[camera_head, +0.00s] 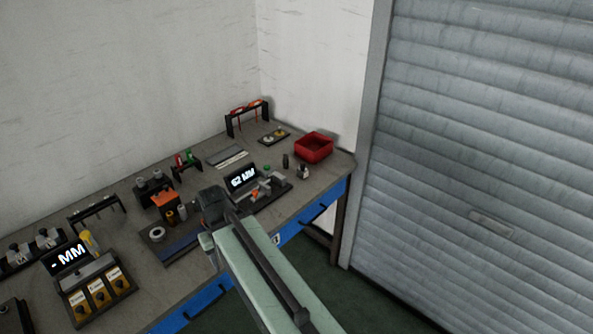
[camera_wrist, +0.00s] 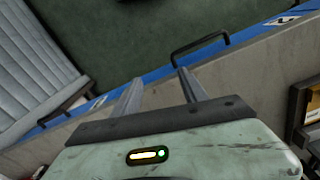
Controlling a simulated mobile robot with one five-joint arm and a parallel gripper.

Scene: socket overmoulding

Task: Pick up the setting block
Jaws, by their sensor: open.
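I cannot tell for sure which piece is the setting block. A small grey block (camera_head: 278,179) sits on the dark fixture beside the display reading "62 MM" (camera_head: 242,178), and may be it. My gripper (camera_wrist: 159,84) shows in the wrist view with its two grey fingers apart and nothing between them. It is over the bare front part of the bench top, near the blue edge. In the head view my arm reaches in from the bottom to the bench's front, and its end hides part of the bench there. The fingers are not clear in that view.
The bench (camera_head: 120,205) has a blue front edge with dark handles. A red bin (camera_head: 314,147) stands at its right end. Another display reading "- MM" (camera_head: 67,258) and yellow-fronted units (camera_head: 99,293) are at left. A roller shutter (camera_head: 480,150) is at right.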

